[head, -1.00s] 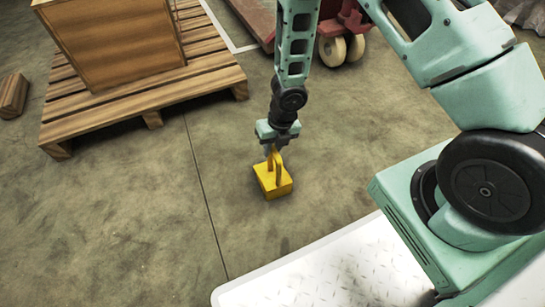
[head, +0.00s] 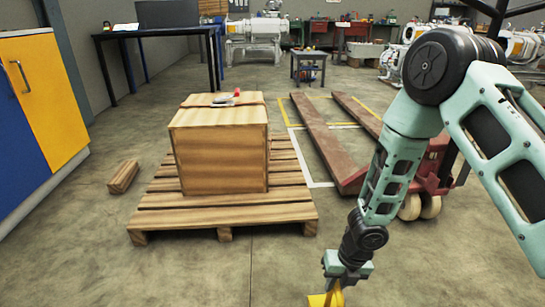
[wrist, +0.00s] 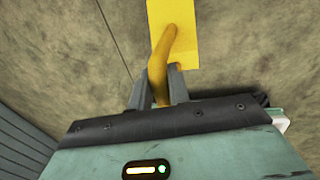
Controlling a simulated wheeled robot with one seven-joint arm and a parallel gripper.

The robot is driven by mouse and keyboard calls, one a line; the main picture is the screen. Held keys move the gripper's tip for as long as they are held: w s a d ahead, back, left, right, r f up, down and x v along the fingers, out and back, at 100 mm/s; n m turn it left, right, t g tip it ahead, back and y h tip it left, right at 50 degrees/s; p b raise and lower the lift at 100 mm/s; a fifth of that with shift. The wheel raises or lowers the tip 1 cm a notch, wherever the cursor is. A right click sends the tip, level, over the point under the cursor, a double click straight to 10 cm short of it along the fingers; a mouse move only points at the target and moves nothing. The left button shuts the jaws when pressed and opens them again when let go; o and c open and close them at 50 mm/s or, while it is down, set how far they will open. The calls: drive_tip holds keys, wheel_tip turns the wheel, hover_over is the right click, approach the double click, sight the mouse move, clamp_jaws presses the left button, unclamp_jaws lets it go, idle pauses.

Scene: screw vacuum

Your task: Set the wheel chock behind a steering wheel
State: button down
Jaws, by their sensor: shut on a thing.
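The yellow wheel chock (head: 325,300) shows only in part at the bottom edge of the head view. In the wrist view, the chock (wrist: 172,28) is a yellow block with a bent handle, partly cut off at the top. My gripper (head: 337,285) is shut on that handle; its grey fingers (wrist: 160,88) sit on either side of it in the wrist view. Whether the chock touches the floor cannot be told. The red pallet jack (head: 436,170) stands right of the pallet, with cream steering wheels (head: 411,206) beyond my gripper, partly behind my arm.
A wooden crate (head: 220,150) sits on a wooden pallet (head: 225,215). A wooden block (head: 123,176) lies left of it. The jack's forks (head: 325,145) extend away along the floor. A blue-and-yellow cabinet (head: 50,100) stands at left. The front-left floor is clear.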

drive_tip(key=shift+w+d+r+m, duration=0.3)
drive_tip(key=shift+r+m, duration=0.1)
drive_tip(key=shift+m, duration=0.2)
drive_tip(key=w+d+r+m+h+p, duration=0.2)
drive_tip(key=d+r+m, duration=0.45)
drive_tip(key=m, duration=0.85)
drive_tip(key=w+d+r+m+h+p, duration=0.2)
drive_tip(key=d+r+m, duration=0.2)
drive_tip(key=r+m, duration=0.8)
drive_tip(key=s+r+m+p, duration=0.3)
drive_tip(key=r+m+p, duration=0.4)
drive_tip(key=r+p, duration=2.1)
drive_tip(key=d+p, duration=0.1)
drive_tip(key=p, duration=1)
drive_tip(key=shift+s, duration=0.2)
